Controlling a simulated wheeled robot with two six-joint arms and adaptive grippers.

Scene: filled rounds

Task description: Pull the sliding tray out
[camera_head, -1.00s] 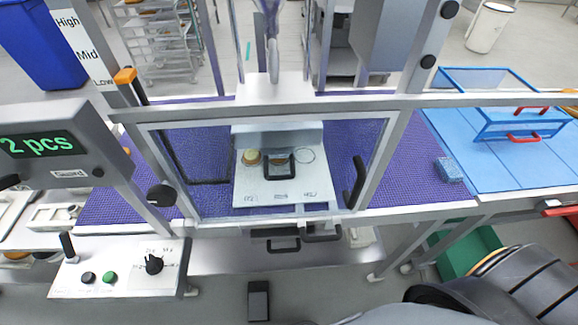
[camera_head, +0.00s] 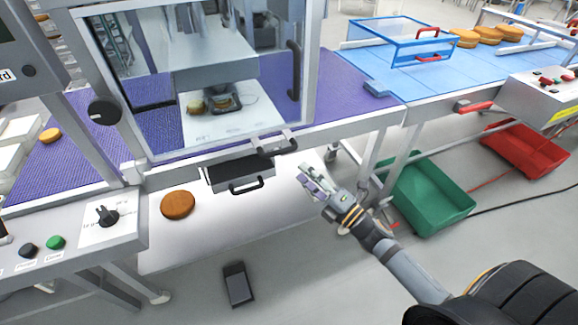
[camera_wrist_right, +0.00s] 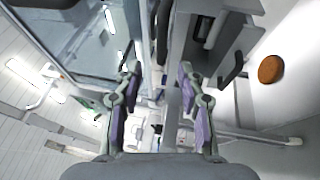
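A white tray plate (camera_head: 222,126) lies behind the clear guard of the machine, with filled rounds (camera_head: 197,107) on it. Below the machine's front edge, a shallow dark drawer (camera_head: 238,171) carries a black handle (camera_head: 246,186). A second black handle (camera_head: 275,145) sits just above it to the right. I cannot tell for certain which handle belongs to the sliding tray. My right gripper (camera_head: 313,182) is open and empty, to the right of both handles and apart from them. The right wrist view shows its two fingers (camera_wrist_right: 160,92) spread, with a black handle (camera_wrist_right: 231,69) to the right. My left gripper is out of view.
A brown round (camera_head: 178,204) lies on the white lower shelf (camera_head: 215,236). The control panel (camera_head: 105,222) stands at the left. Green (camera_head: 435,195) and red (camera_head: 528,150) crates stand on the floor at the right. A black pedal (camera_head: 238,284) lies on the floor in front.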

